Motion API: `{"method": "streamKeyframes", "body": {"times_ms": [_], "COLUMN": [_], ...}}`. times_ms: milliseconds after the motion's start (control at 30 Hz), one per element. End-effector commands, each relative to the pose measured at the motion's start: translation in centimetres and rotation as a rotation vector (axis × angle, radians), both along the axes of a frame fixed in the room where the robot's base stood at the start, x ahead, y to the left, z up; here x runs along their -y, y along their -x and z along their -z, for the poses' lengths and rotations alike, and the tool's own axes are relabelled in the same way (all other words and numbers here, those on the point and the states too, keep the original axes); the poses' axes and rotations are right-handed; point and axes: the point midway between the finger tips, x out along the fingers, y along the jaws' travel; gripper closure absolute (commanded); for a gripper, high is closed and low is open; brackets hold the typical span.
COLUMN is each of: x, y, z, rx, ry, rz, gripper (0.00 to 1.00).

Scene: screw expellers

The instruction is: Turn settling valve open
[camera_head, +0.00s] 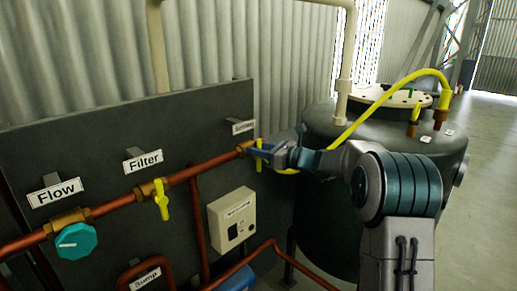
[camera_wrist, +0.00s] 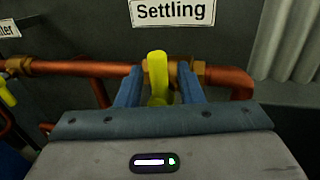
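The settling valve has a yellow lever (camera_wrist: 158,75) on a copper pipe, below the "Settling" sign (camera_wrist: 173,12). In the head view the lever (camera_head: 259,155) shows as a small upright yellow piece at the pipe's right end, partly hidden by my gripper (camera_head: 272,153). In the wrist view my gripper (camera_wrist: 160,88) is open, with one blue finger on each side of the lever and a visible gap on both sides. The lower part of the lever is hard to make out behind the gripper body.
The filter valve's yellow lever (camera_head: 162,200) and the turquoise flow knob (camera_head: 76,241) sit further left on the pipe. A beige switch box (camera_head: 231,220) is below. A dark tank (camera_head: 330,215) with a yellow hose (camera_head: 385,95) stands right, close behind my arm.

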Motion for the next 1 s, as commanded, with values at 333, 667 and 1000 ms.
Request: {"method": "streamKeyframes", "body": {"times_ms": [333, 667, 1000], "x": [-0.01, -0.14, -0.60], "y": [0.03, 0.17, 0.64], "z": [0.02, 0.30, 0.70], "rx": [0.000, 0.056, 0.249], "ry": [0.000, 0.055, 0.245], "rz": [-0.001, -0.001, -0.001], "gripper": [1.00, 1.00, 1.00]}}
